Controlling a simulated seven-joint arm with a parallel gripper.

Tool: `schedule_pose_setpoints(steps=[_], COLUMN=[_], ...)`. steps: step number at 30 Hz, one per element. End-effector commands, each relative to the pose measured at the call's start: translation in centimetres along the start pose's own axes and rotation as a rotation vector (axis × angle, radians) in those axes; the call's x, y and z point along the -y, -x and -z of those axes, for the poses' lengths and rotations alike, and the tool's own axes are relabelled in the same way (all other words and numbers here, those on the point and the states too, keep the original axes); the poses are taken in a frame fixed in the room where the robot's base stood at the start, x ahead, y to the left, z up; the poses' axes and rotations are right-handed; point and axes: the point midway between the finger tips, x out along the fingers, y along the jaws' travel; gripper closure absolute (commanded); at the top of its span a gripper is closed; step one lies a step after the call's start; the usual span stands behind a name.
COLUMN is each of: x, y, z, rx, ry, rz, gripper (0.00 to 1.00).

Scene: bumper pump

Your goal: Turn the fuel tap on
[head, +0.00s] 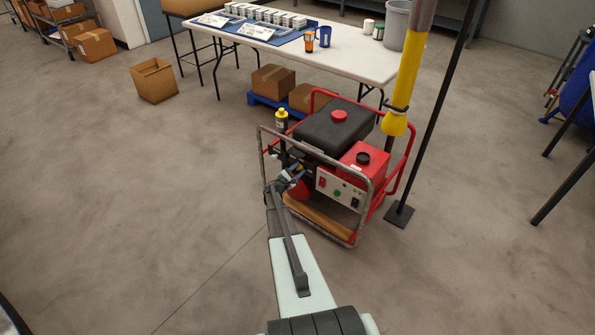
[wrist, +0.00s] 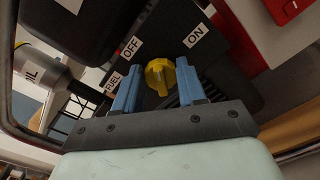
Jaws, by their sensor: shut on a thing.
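The fuel tap is a yellow knob (wrist: 160,76) on a dark panel in the wrist view. A FUEL label (wrist: 113,83) and an OFF label (wrist: 131,46) lie to its left, and an ON label (wrist: 196,36) lies to its upper right. My gripper (wrist: 158,84) has its two blue fingers on either side of the knob and is shut on it. Which label the knob points to is hard to tell.
A yellow-capped bottle (head: 281,119) stands at the generator's left. The tube frame (head: 262,150) surrounds the machine near my arm. A pole with a yellow sleeve (head: 405,75) rises at the right. A white table (head: 360,62) and boxes stand behind.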

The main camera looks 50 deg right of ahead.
Motion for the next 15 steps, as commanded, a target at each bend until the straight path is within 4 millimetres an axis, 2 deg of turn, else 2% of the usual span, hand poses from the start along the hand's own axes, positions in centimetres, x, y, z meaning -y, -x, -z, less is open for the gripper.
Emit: schedule_pose_setpoints(steps=[15], x=[0.3], y=[-0.09], z=[-0.01], rx=[0.002], ry=[-0.489], rz=[0.0], gripper=[0.9])
